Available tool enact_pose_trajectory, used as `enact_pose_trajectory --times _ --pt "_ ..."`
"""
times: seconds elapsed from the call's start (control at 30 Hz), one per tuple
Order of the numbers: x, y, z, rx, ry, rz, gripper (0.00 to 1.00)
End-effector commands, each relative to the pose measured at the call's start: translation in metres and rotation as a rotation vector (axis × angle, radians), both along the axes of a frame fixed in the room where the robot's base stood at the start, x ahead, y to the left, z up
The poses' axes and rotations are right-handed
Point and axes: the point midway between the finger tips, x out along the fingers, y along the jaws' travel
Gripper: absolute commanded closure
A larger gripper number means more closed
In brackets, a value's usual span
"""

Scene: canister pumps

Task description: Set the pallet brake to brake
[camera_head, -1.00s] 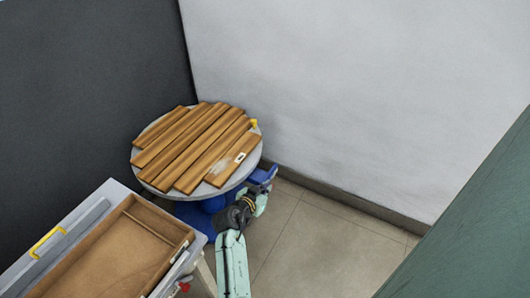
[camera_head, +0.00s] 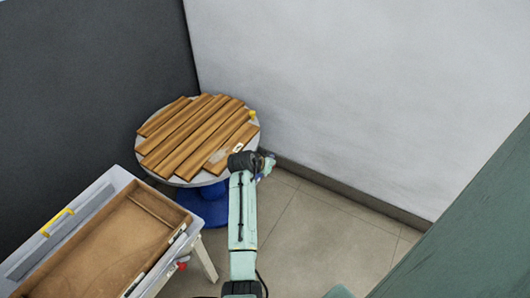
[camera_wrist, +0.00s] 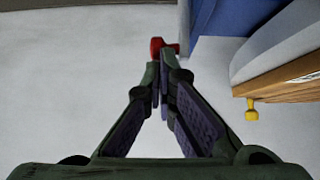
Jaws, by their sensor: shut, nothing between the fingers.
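The pallet is a round grey disc (camera_head: 147,171) topped with wooden slats (camera_head: 195,132) on a blue pedestal (camera_head: 205,207). A yellow peg (camera_head: 252,114) stands at its rim; it also shows in the wrist view (camera_wrist: 251,110). My gripper (camera_head: 268,163) is beside the disc's right edge. In the wrist view my gripper (camera_wrist: 163,52) is shut and its fingertips meet. A small red piece (camera_wrist: 157,45) shows right at the fingertips, near the blue body (camera_wrist: 225,15); I cannot tell whether they touch. My wrist hides most of the blue part at the disc's right side.
A dark wall is behind, a pale wall (camera_head: 350,100) to the right. Floor (camera_head: 320,235) is clear; a green surface (camera_head: 470,220) fills the right.

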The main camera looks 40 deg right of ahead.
Motion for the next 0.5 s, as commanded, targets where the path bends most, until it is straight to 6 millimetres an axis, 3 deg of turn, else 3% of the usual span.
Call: enact_pose_trajectory --times 0.17,0.5 --pt "0.0084 -0.0147 -0.0022 0.057 0.024 -0.001 1.0" --pt "0.0078 -0.0151 0.002 0.054 0.022 -0.001 1.0"
